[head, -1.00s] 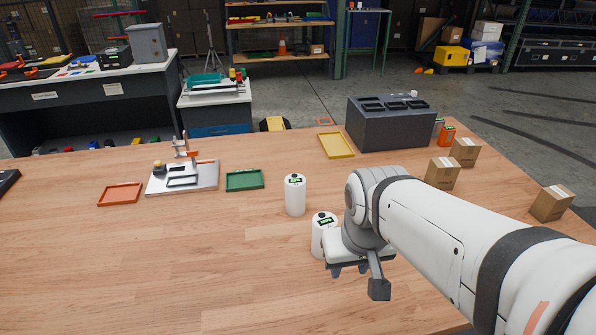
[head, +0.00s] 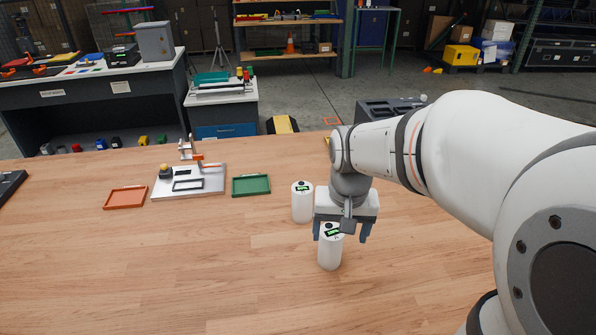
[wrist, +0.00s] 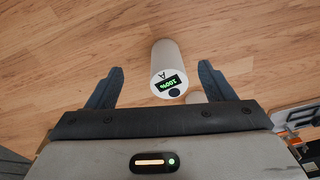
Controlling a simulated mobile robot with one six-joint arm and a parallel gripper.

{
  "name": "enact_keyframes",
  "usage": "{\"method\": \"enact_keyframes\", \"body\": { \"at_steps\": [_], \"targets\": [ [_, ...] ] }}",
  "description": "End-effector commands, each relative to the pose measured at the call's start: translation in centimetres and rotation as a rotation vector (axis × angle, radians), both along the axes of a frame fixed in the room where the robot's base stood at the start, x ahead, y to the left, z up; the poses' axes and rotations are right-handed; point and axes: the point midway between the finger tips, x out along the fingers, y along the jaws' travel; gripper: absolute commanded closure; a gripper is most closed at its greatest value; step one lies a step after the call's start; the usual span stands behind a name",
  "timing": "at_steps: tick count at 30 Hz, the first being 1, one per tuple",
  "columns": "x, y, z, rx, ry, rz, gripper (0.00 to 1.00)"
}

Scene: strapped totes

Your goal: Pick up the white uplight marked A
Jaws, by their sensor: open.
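A white cylindrical uplight (head: 329,255) stands upright on the wooden table, the nearer of two alike. In the wrist view this uplight (wrist: 168,58) shows the letter A and a green 100% display on its top. My gripper (head: 341,234) is open and empty, pointing down at the upper part of this uplight. In the wrist view the uplight lies between the two dark fingers (wrist: 160,75), with space on both sides. The second white uplight (head: 302,205) stands just behind and to the left. In the wrist view only a bit of it (wrist: 196,97) shows past the gripper.
A green tray (head: 251,185), a white fixture board (head: 205,186) and an orange tray (head: 125,198) lie further left. A dark grey box (head: 385,107) stands behind my arm. The table in front and to the left is clear.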

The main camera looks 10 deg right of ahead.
Motion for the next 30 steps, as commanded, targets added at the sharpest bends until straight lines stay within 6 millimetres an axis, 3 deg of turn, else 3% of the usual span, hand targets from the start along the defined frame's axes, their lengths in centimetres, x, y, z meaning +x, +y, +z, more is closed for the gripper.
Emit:
{"method": "enact_keyframes", "body": {
  "at_steps": [3,9,30],
  "targets": [
    [2.8,0.0,-0.5,0.004,0.048,-0.073,0.23],
    [5.2,0.0,-1.5,0.006,0.085,-0.144,0.23],
    [5.4,-0.1,-9.4,0.006,0.090,-0.155,0.23]
  ]
}}
